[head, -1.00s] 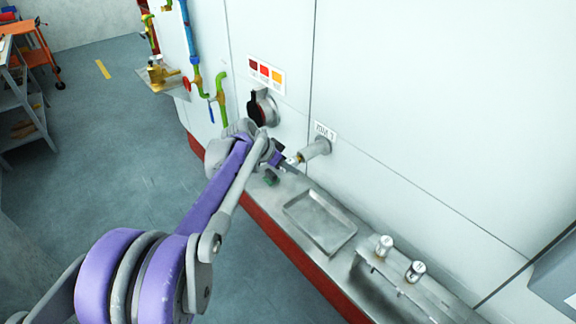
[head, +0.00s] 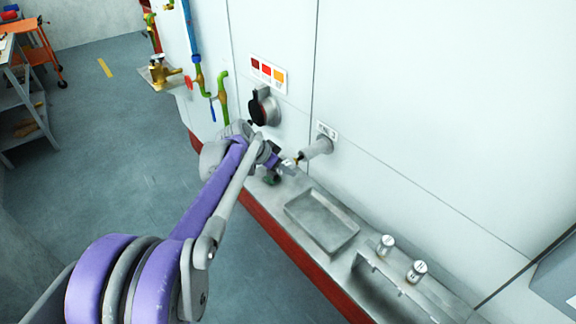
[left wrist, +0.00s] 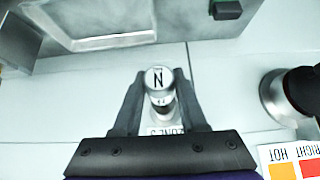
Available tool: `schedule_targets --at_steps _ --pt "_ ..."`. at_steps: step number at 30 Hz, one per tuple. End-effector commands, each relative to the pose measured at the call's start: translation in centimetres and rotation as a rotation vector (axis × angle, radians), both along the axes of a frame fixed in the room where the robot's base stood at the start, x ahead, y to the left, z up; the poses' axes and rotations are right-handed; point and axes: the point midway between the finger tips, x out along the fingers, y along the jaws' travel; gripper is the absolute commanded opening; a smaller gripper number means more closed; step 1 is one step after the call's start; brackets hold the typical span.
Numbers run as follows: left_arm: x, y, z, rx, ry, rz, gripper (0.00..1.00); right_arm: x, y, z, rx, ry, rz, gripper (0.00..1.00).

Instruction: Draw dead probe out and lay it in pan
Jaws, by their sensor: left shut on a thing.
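The probe in the wall port labelled ZONE 3 shows its round metal cap (left wrist: 158,78), marked with a dark letter, in the left wrist view. In the head view the grey port sleeve (head: 318,148) sticks out of the wall, with the probe's end at its mouth. My left gripper (head: 289,164) is at that end. Its two dark fingers are shut on the probe, one on each side. How far the probe sits in the sleeve is hard to tell. The shallow metal pan (head: 334,239) lies empty on the ledge; part of it also shows in the left wrist view (left wrist: 140,40). My right gripper is out of view.
Two metal-capped pieces (head: 385,246) stand in a rack on the ledge, right of the pan. A dark round knob (head: 262,108) is on the wall left of the port. A small dark green block (head: 271,179) lies on the ledge below my gripper.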

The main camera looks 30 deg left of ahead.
Motion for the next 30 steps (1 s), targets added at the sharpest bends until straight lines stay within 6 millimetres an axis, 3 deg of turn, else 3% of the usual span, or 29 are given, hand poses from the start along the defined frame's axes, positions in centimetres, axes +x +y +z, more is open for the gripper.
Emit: schedule_targets --at_steps 30 --pt "-4.8 2.0 -0.2 0.000 -0.001 0.001 0.00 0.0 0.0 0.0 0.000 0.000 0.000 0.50"
